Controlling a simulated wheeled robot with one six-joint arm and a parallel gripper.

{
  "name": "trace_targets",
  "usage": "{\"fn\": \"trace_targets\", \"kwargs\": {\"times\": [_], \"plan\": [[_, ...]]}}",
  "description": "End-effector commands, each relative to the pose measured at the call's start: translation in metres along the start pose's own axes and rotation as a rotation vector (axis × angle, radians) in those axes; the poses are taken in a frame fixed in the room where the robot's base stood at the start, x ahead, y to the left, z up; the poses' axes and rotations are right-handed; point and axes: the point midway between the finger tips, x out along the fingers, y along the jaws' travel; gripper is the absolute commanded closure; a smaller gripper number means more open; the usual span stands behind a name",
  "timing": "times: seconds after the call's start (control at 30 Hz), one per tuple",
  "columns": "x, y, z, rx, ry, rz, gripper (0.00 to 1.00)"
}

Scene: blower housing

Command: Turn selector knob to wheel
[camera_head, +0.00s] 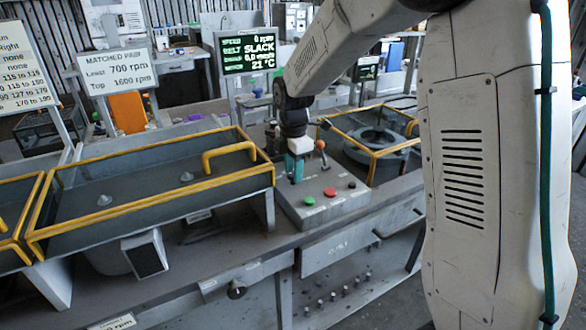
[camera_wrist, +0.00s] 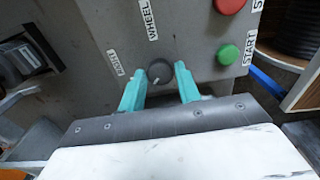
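The selector knob (camera_wrist: 160,72) is a small dark round knob on a grey control box (camera_head: 322,210), with a white pointer mark toward the lower left in the wrist view. The WHEEL label (camera_wrist: 148,19) lies above it; another label (camera_wrist: 115,62), too small to read surely, lies to its left. My gripper (camera_wrist: 160,69) has teal fingers, apart, one on each side of the knob, with small gaps seeming to show. In the head view my gripper (camera_head: 294,170) points down over the box's back left, and the knob is not discernible there.
The green START button (camera_wrist: 229,54) and a red button (camera_wrist: 230,4) sit right of the knob. An orange-tipped lever (camera_head: 320,145) stands close beside my gripper. Yellow-railed guards (camera_head: 150,200) flank the box. A display (camera_head: 248,53) reads 0 rpm, belt SLACK.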

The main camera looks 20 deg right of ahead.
Motion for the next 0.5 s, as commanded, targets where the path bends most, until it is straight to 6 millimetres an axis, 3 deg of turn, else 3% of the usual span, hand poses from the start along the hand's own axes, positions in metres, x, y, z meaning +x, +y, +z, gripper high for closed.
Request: {"fn": "trace_targets", "kwargs": {"times": [0.03,0.1,0.5], "plan": [[-0.0001,0.0000,-0.0001,0.000,0.000,0.000,0.82],[-0.0001,0.0000,-0.0001,0.000,0.000,0.000,0.93],[-0.0003,0.0001,-0.0003,0.063,0.000,0.000,0.93]]}}
